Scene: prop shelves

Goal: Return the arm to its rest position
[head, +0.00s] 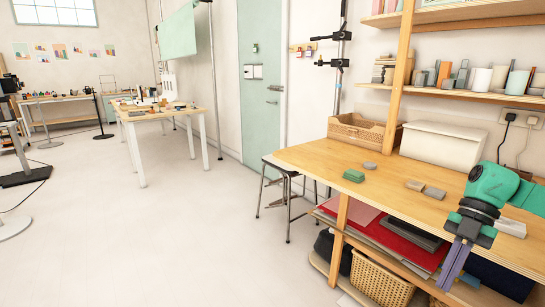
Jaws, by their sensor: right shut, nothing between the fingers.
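My right gripper (453,270) shows at the lower right, in front of the front edge of the wooden shelf table (313,155). Its arm comes in from the right edge, over the tabletop. Its dark fingers are shut together with nothing between them, and they point down and slightly left. My left gripper is not in the picture. Part of the tabletop and the lower shelf is hidden behind my right arm and gripper.
A green block (353,176), a grey round piece (370,166) and small blocks (433,192) lie on the tabletop. A wooden crate (357,133) and white box (440,144) stand behind. A stool (285,168) stands left; the floor (150,240) is clear.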

